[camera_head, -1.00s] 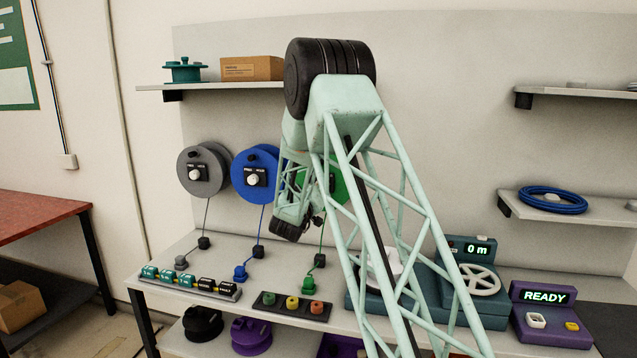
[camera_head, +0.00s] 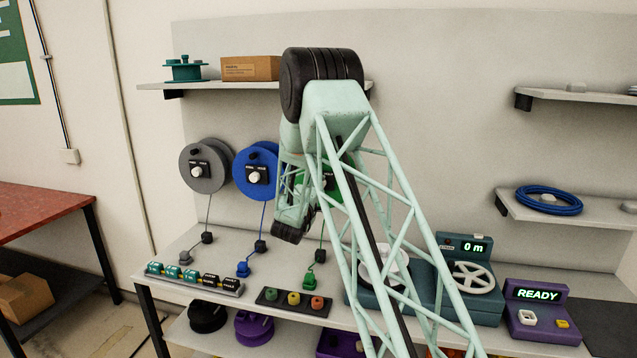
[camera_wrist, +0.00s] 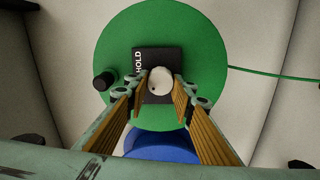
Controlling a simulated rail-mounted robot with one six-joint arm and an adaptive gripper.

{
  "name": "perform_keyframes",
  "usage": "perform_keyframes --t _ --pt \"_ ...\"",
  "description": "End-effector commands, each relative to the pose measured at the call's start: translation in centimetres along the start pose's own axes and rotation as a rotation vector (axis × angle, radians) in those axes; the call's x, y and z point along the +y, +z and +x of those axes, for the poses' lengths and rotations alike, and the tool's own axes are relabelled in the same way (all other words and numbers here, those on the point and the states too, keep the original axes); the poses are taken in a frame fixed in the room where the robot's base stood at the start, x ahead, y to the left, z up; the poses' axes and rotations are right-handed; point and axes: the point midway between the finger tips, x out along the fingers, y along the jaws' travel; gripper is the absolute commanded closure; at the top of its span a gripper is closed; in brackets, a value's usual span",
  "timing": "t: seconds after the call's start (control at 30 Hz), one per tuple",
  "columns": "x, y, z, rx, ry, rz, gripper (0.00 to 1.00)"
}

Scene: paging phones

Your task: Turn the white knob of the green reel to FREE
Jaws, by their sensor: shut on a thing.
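The green reel (camera_wrist: 205,45) fills the middle of the wrist view, its face towards me. A black plate (camera_wrist: 143,58) on it carries the word HOLD, which reads sideways. The white knob (camera_wrist: 160,80) sits on this plate between the fingertips of my gripper (camera_wrist: 160,87). My gripper is shut on the knob, one finger on each side. No FREE label is visible, and I cannot make out the knob's setting. In the head view the green reel (camera_head: 329,183) is mostly hidden behind my arm.
A black peg (camera_wrist: 104,81) sticks out of the green reel left of the plate. The blue reel (camera_head: 258,196) and grey reel (camera_head: 199,151) hang to the left. Below is a bench with a connector strip (camera_head: 195,281), coloured plugs (camera_head: 294,299) and a teal counter (camera_head: 466,309).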

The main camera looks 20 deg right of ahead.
Motion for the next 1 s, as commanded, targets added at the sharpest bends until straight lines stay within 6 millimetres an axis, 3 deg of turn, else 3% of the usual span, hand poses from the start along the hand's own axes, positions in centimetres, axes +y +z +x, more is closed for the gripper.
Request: perform_keyframes --t 0.3,0.83,0.87,1.0 --pt "-0.01 0.03 -0.01 0.000 0.000 -0.133 0.88" --pt "-0.08 0.03 -0.01 0.000 0.000 -0.158 0.88" --pt "-0.08 0.03 -0.01 0.000 0.000 -0.158 0.75" --pt "-0.08 0.03 0.00 0.000 0.000 -0.158 0.64"
